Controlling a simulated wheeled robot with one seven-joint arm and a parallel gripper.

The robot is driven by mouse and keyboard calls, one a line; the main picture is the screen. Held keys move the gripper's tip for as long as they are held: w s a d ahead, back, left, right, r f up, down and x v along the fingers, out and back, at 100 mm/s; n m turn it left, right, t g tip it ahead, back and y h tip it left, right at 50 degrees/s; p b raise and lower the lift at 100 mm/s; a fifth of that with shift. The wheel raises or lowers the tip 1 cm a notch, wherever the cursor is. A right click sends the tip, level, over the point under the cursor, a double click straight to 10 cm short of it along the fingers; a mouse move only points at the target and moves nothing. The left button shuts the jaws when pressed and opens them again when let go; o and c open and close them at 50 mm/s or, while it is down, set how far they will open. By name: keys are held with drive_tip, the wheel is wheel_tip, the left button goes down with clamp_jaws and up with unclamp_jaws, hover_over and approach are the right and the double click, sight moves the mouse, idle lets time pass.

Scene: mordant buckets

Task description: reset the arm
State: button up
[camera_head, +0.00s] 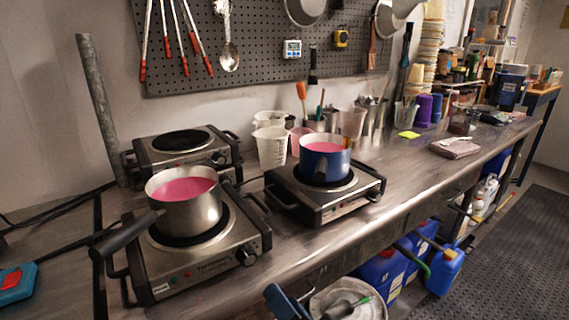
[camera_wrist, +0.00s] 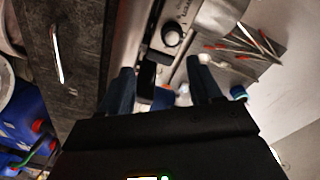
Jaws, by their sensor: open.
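My gripper (camera_wrist: 162,85) is open in the wrist view, its two dark blue fingers well apart with nothing held between them. A hot plate's knob and front panel (camera_wrist: 172,38) show beyond the fingers. In the head view, dark blue parts at the bottom edge look like my gripper, low in front of the bench; its fingertips are not clear there. A steel pot of pink liquid (camera_head: 190,212) stands on the near left hot plate (camera_head: 160,284). A blue pot of pink liquid (camera_head: 324,165) stands on the right hot plate (camera_head: 352,203).
A third hot plate (camera_head: 150,165) at the back left is empty. Blue jugs (camera_head: 383,277) and a white bucket (camera_head: 372,301) sit below the bench (camera_head: 404,190). Tools hang on the pegboard (camera_head: 262,40). The dark floor mat (camera_head: 500,265) is clear.

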drive_tip(key=s+d+f+h, duration=0.3)
drive_tip(key=s+d, duration=0.4)
drive_tip(key=s, duration=0.2)
drive_tip(key=s+d+f+h, duration=0.3)
drive_tip(key=s+d, duration=0.4)
drive_tip(key=s, duration=0.3)
drive_tip(key=s+d+r+n+h, duration=0.1)
drive_tip(key=s+d+r+n, duration=0.1)
drive_tip(key=s, duration=0.6)
drive_tip(key=s+d+r+n+h, duration=0.2)
drive_tip(key=s+d+r+n, duration=0.1)
drive_tip(key=s+d+r, duration=0.2)
drive_tip(key=v, duration=0.5)
drive_tip(key=shift+r, duration=0.35)
drive_tip(key=shift+w+d, duration=0.1)
drive_tip(key=shift+w, duration=0.05)
